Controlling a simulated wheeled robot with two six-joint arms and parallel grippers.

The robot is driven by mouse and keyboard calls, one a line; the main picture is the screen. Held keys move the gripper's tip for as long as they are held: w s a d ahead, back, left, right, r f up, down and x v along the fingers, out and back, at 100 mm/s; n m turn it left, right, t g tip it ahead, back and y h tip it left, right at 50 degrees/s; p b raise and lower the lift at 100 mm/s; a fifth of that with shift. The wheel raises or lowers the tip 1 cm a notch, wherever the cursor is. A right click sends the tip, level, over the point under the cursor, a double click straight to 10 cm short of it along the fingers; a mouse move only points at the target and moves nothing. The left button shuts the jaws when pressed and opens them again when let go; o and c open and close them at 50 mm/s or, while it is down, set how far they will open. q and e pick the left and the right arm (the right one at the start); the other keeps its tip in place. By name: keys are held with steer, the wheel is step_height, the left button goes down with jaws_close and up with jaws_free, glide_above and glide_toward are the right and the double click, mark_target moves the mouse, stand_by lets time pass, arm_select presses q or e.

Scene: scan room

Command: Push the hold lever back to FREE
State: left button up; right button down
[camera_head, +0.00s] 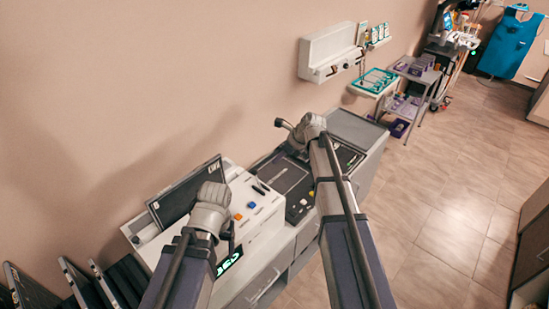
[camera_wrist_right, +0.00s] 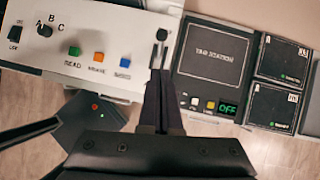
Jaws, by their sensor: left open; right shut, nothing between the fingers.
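The hold lever appears to be the small black-topped lever at the right edge of the white console panel (camera_wrist_right: 100,40), right of the blue button. Its dark head (camera_wrist_right: 161,35) shows just beyond my right gripper (camera_wrist_right: 160,76) in the right wrist view. My right gripper is shut and empty, its fingertips in line with the lever; I cannot tell whether they touch. No FREE label is readable. In the head view a dark lever or slot (camera_head: 259,189) shows on the white console. My left gripper (camera_head: 231,238) is open in front of the console, partly hidden by its wrist.
The white panel carries a knob (camera_wrist_right: 43,31) marked A, B, C and green, orange and blue buttons. A black panel (camera_wrist_right: 221,57) with small buttons and a green display (camera_wrist_right: 228,108) lies to the right. A dark monitor (camera_head: 185,195) stands behind. The floor (camera_head: 455,190) right is clear.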

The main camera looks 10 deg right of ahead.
arm_select(q)
step_height(320, 180, up, 4)
steer(key=shift+f+p, duration=0.2)
steer(key=shift+p, duration=1)
arm_select(e)
steer(key=r, duration=0.2)
steer(key=d+r, duration=0.1)
steer(key=shift+s+r, duration=0.25)
steer(key=shift+r, duration=0.05)
steer(key=shift+a+f, duration=0.1)
steer(key=shift+a, duration=0.05)
arm_select(q)
step_height(320, 180, down, 16)
steer(key=b, duration=1.6)
steer(key=shift+f, duration=0.25)
arm_select(e)
steer(key=s+a+f+n+g+h, duration=0.1)
steer(key=s+a+f+n, duration=0.3)
steer(key=s+n, duration=0.5)
steer(key=s+a+f+n+g+h, duration=0.1)
steer(key=s+a+f+n+h, duration=0.2)
steer(key=s+f+n, duration=0.6)
steer(key=s+a+f+n+g+h, duration=0.2)
steer(key=s+a+f+n, duration=0.2)
steer(key=s+n, duration=0.7)
step_height(320, 180, down, 2)
steer(key=shift+a+f+n, duration=0.2)
steer(key=shift+a+n, duration=0.2)
steer(key=shift+n, duration=0.5)
